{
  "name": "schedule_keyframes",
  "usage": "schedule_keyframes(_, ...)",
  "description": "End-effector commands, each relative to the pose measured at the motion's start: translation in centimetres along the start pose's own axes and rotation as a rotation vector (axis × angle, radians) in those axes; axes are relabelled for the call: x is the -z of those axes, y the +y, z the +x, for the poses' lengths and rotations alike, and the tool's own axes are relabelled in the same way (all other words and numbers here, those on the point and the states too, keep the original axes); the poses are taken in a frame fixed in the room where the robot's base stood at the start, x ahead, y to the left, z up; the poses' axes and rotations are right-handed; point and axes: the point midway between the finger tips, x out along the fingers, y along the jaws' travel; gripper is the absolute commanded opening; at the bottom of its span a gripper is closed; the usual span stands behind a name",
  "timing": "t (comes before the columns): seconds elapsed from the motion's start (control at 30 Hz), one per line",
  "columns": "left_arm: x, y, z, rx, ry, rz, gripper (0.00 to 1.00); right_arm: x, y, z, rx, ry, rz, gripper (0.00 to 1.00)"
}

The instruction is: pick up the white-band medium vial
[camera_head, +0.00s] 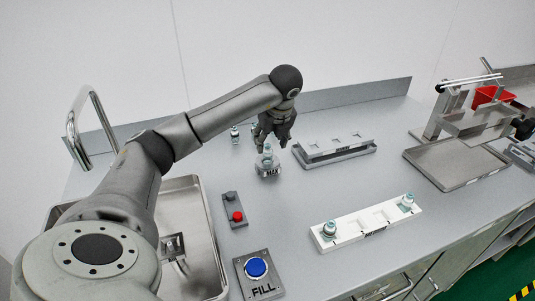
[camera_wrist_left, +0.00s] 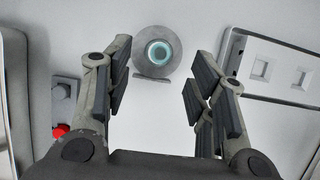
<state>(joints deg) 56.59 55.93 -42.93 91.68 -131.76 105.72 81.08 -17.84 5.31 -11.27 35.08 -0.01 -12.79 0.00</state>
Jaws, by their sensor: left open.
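A small clear vial with a teal tint (camera_head: 267,150) stands upright on a round grey stand marked "MAX" (camera_head: 267,168). In the left wrist view the vial (camera_wrist_left: 158,51) is a teal ring seen from above. My left gripper (camera_head: 272,138) is open above and just behind this stand. In the wrist view its fingers (camera_wrist_left: 160,80) are spread, with the vial beyond their tips and nothing between them. Other vials stand on the white rack, one at its left end (camera_head: 329,230) and one at its right end (camera_head: 407,202). Band colours are too small to tell. My right gripper is not seen.
Another vial (camera_head: 235,133) stands behind, left of my gripper. A grey rack with square holes (camera_head: 335,150) lies right of the stand. A red-button box (camera_head: 235,212), a blue FILL button (camera_head: 257,268) and a sink (camera_head: 190,215) are nearer. A metal tray (camera_head: 455,163) stands right.

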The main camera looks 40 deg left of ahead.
Motion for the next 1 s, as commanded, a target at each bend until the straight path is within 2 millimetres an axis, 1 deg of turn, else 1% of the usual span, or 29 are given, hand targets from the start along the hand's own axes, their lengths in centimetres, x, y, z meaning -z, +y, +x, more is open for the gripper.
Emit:
schedule_keyframes(0.07, -0.1, 0.1, 0.6, -0.004, 0.001, 0.000, 0.51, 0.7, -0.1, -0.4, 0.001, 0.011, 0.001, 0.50)
schedule_keyframes(0.2, -0.3, 0.3, 2.7, -0.006, 0.002, 0.000, 0.51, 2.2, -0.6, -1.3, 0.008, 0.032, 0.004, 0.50)
schedule_keyframes(0.33, -0.2, 0.2, 4.5, -0.004, 0.002, 0.000, 0.51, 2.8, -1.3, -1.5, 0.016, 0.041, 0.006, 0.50)
schedule_keyframes(0.43, -0.3, 0.2, 5.1, -0.002, 0.000, 0.000, 0.51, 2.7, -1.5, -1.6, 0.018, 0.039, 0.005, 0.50)
schedule_keyframes(0.63, -0.2, 0.2, 5.2, -0.001, 0.000, 0.001, 0.51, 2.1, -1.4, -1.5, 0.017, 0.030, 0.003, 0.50)
schedule_keyframes(0.67, -0.2, 0.2, 5.2, -0.001, 0.000, 0.001, 0.49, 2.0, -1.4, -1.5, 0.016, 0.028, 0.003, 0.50)
schedule_keyframes(0.93, -0.2, 0.2, 5.2, -0.001, 0.000, 0.001, 0.15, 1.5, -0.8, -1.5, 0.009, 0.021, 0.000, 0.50)
schedule_keyframes(1.0, -0.2, 0.2, 5.2, -0.001, 0.000, 0.001, 0.14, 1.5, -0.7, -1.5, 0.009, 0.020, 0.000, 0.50)
